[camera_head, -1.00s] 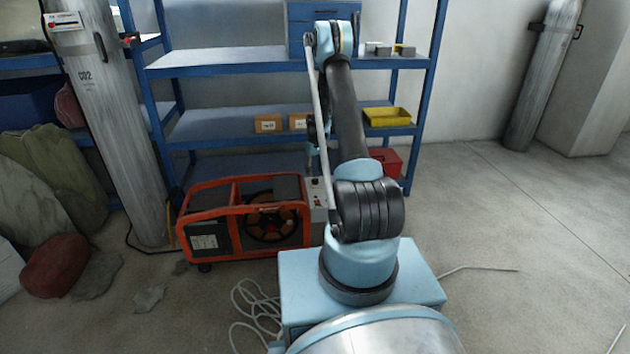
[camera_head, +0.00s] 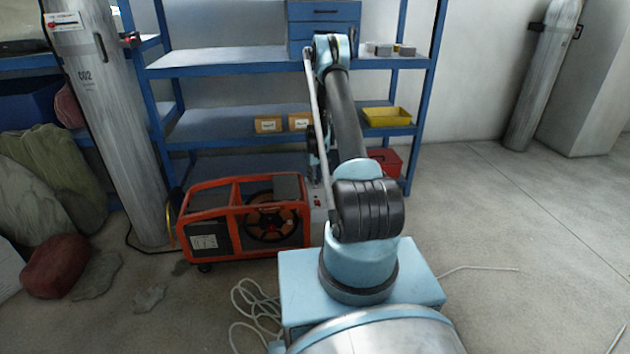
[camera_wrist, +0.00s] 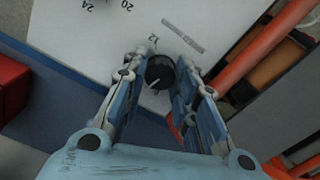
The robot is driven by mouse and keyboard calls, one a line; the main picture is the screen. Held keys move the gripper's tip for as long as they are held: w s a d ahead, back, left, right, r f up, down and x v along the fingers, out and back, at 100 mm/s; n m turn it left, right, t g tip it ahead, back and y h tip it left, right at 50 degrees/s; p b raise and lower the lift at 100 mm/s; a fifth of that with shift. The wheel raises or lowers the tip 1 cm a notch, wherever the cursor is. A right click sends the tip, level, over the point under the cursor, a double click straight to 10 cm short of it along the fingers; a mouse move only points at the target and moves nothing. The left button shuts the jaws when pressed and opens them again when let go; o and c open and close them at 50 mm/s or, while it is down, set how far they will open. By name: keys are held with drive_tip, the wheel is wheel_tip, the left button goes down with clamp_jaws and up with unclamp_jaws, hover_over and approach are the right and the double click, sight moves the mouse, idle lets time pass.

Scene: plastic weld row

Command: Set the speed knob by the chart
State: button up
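A dark round speed knob (camera_wrist: 159,73) with a pale pointer line sits on a light panel (camera_wrist: 75,30) in the wrist view. The printed numbers 12, 20 and 24 read tilted, nearly upside down; 12 is just above the knob. My gripper (camera_wrist: 161,64) is open, with one finger on each side of the knob; I cannot tell whether either touches it. In the head view my arm largely hides the panel (camera_head: 318,200), beside the orange-framed machine (camera_head: 187,215). A white label (camera_head: 204,242), too small to read, is on that machine; I cannot tell whether it is the chart.
A blue shelf rack (camera_head: 215,62) stands behind, holding a yellow bin (camera_head: 387,116) and small cardboard boxes (camera_head: 268,124). A red box (camera_head: 385,160) sits low behind my arm. A grey gas cylinder (camera_head: 110,130) stands left. Floor at right is mostly clear.

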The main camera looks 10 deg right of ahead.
drive_tip(key=shift+m, duration=1.5)
drive_tip(key=o, duration=1)
drive_tip(key=shift+o, duration=0.2)
drive_tip(key=shift+w+r, duration=0.1)
drive_tip(key=shift+r, duration=0.3)
wheel_tip(320, 180, up, 11)
drive_tip(key=shift+r, duration=0.15)
